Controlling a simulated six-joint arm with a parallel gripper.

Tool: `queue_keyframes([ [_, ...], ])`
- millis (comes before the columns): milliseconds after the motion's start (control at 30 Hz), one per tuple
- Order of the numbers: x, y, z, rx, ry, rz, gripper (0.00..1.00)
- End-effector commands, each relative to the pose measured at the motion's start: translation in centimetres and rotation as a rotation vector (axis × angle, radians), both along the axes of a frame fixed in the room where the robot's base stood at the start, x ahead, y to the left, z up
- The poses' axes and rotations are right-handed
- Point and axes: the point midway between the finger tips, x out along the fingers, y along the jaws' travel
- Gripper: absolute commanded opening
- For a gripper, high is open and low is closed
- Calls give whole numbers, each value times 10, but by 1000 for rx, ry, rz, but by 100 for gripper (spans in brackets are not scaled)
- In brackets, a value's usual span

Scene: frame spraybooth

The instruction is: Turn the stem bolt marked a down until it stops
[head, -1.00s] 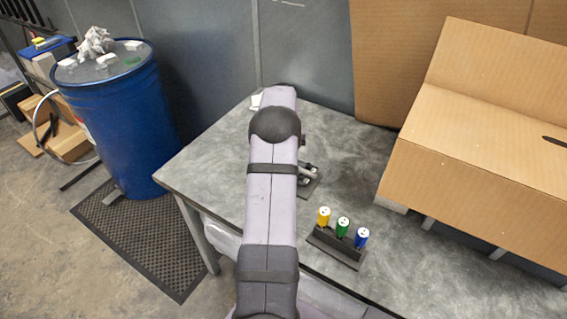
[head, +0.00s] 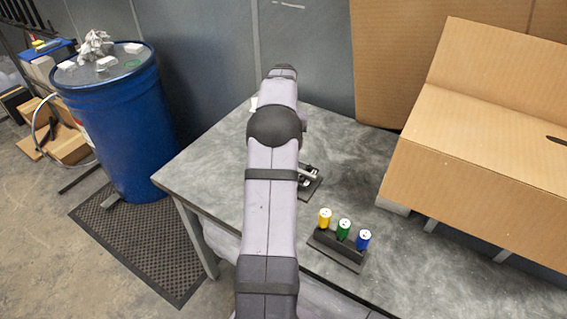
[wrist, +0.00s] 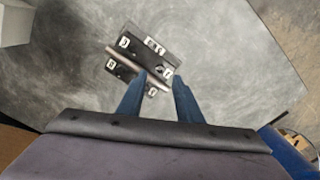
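A small dark fixture (wrist: 133,52) with several white letter tags lies on the grey bench in the wrist view. A pale bar runs across it. The tags are too small to read surely, so I cannot tell which stem bolt is marked a. The fixture (head: 309,184) also shows in the head view, partly hidden behind my arm. My gripper (wrist: 160,74) shows two blue fingers, apart, with nothing seen between them but the fixture's lower right part behind. The fingertips overlap that edge in the picture; the height gap cannot be told. The head view hides the gripper.
A black rack (head: 338,248) with yellow, green and blue cylinders stands on the grey bench (head: 232,165), nearer than the fixture. A large cardboard box (head: 475,170) occupies the right. A blue drum (head: 120,125) stands left of the bench. Bare bench surrounds the fixture.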

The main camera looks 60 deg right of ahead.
Motion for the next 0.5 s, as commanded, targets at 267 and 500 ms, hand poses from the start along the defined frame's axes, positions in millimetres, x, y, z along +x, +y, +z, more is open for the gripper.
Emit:
queue_keyframes([
  [267,0,0,20,-1,-1,0,32],
  [500,0,0,21,0,0,0,32],
])
